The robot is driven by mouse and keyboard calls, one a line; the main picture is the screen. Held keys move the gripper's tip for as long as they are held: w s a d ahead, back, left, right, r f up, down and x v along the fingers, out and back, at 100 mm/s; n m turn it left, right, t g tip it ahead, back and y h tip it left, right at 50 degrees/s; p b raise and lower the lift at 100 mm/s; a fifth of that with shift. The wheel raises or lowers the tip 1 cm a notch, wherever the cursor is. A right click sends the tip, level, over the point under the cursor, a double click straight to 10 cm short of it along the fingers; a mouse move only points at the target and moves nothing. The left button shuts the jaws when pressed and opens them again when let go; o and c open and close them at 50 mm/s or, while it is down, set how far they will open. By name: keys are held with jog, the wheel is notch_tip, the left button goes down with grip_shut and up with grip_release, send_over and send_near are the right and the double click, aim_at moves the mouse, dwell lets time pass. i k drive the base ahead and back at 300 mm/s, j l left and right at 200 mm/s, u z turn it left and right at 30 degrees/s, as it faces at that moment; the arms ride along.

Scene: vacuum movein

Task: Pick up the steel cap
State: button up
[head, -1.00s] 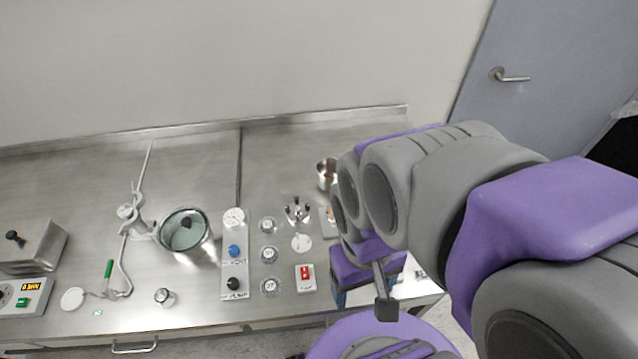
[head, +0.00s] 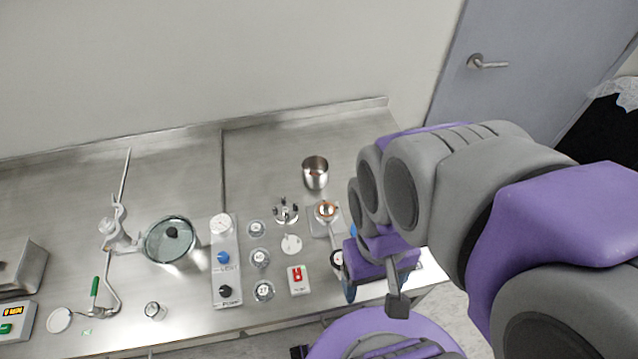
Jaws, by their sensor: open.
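A small steel cylinder (head: 154,311) with a pale top stands on the steel bench near its front edge, at the lower left; it looks like the steel cap, though it is too small to be sure. My gripper (head: 397,300) is at the right, by the bench's front right corner, far from that cylinder. It is open, and I see nothing held in it. My arm hides part of the bench's right end.
A clamp stand (head: 118,235) is at left. The back strip is fairly clear.

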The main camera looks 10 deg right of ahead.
aim_at(288, 209)
jog(key=z, duration=0.55)
jog(key=j+z, duration=0.3)
jog(key=k+j+z, duration=0.15)
jog(key=z, duration=0.15)
jog(key=k+j+z, duration=0.15)
jog(key=j+z, duration=0.15)
jog(key=k+j, duration=0.3)
jog(key=j, duration=0.2)
jog(key=k+j+z, duration=0.1)
jog(key=k+j, duration=0.2)
jog(key=j, duration=0.2)
